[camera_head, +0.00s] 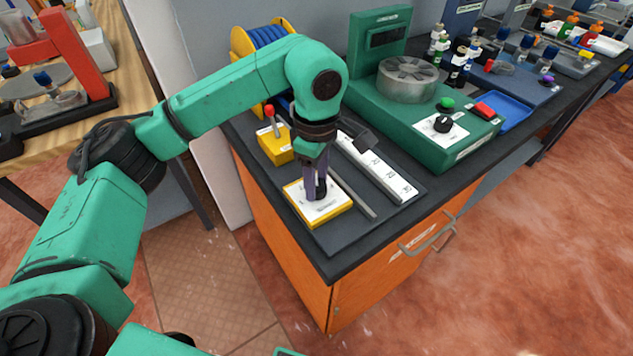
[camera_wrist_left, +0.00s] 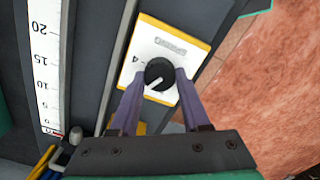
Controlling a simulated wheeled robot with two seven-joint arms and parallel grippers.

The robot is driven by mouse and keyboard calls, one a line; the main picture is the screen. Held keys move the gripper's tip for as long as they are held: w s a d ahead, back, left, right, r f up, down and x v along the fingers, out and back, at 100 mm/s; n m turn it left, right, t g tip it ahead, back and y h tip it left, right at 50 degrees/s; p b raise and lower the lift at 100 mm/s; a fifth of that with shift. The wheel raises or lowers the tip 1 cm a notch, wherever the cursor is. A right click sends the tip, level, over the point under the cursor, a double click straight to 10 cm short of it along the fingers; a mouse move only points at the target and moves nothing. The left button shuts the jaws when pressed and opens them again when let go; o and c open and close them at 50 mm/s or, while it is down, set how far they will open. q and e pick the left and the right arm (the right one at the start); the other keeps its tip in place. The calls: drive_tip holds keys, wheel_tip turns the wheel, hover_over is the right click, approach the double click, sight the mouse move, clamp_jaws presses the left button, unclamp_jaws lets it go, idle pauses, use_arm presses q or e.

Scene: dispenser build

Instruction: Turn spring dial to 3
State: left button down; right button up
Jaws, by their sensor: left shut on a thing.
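The spring dial is a black round knob (camera_wrist_left: 158,74) with a white pointer line, on a white plate (camera_wrist_left: 165,44) set in a yellow box. In the wrist view the pointer aims down and left, and a "4" is printed at the upper left of the knob. Other scale marks are hidden or too small to read. In the head view the yellow box (camera_head: 306,212) stands near the bench's front left corner. My left gripper (camera_head: 315,189) points down from above, its two purple fingers shut on the knob from opposite sides. My right gripper is not in view.
A metal rod (camera_head: 352,192) and a white scale strip (camera_head: 378,168) lie right of the dial. A yellow box with a red-tipped lever (camera_head: 271,124) is behind. A green machine (camera_head: 440,125) with another black dial stands farther right. The bench edge is close.

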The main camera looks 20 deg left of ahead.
sight(317, 184)
use_arm(q)
drive_tip(key=shift+w+r, duration=0.1)
drive_tip(key=shift+r, duration=0.05)
idle(0.4)
drive_tip(key=shift+c, duration=1.9)
unclamp_jaws()
wheel_tip(317, 184, up, 6)
drive_tip(key=shift+f, duration=0.2)
wheel_tip(317, 184, up, 9)
drive_tip(key=p, duration=0.1)
drive_tip(key=shift+p, duration=0.35)
drive_tip(key=shift+f, duration=0.1)
